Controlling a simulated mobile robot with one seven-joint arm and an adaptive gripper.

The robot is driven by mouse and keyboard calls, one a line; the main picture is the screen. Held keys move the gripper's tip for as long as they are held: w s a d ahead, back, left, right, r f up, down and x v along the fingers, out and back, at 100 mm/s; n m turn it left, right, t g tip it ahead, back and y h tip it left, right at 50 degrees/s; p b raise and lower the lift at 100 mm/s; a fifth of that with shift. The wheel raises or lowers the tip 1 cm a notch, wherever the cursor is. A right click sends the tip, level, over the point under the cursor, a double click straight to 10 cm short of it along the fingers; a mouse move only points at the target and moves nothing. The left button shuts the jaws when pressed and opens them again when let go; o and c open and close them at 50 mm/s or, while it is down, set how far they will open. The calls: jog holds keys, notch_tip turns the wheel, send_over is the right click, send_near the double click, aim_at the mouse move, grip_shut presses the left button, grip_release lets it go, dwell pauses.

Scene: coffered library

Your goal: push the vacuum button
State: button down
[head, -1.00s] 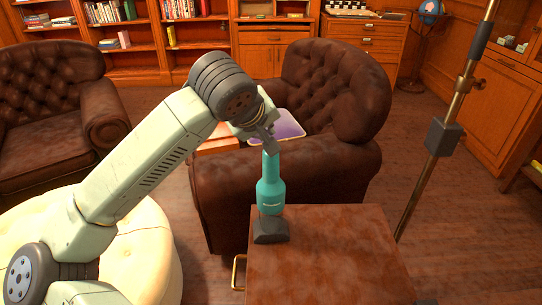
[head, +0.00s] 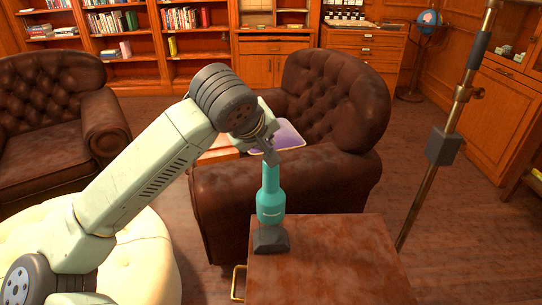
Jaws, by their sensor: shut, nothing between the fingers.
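The vacuum (head: 271,207) is a teal handheld cleaner with a dark grey nozzle base. It stands upright near the far left corner of the brown table top (head: 330,262). My gripper (head: 271,157) is shut and empty, pointing down at the upper end of the vacuum's handle. Its fingertips overlap the top of the handle in the head view; I cannot tell whether they touch it. The button cannot be made out; it is too small or hidden.
A brown leather armchair (head: 225,197) stands just behind the table, with a purple cushion or tray (head: 285,136) beyond the vacuum. A brass pole (head: 425,190) stands at right. A cream tufted ottoman (head: 150,270) is at left. Most of the table top is clear.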

jog(key=shift+f+b, duration=0.25)
jog(key=shift+b, duration=0.1)
jog(key=shift+f+b, duration=0.25)
jog(key=shift+b, duration=0.25)
jog(key=shift+f, duration=0.1)
dwell(0.6)
jog(key=shift+r, duration=0.6)
jog(key=shift+r, duration=0.1)
jog(key=shift+r+p, duration=1.25)
jog(key=shift+r, duration=1.65)
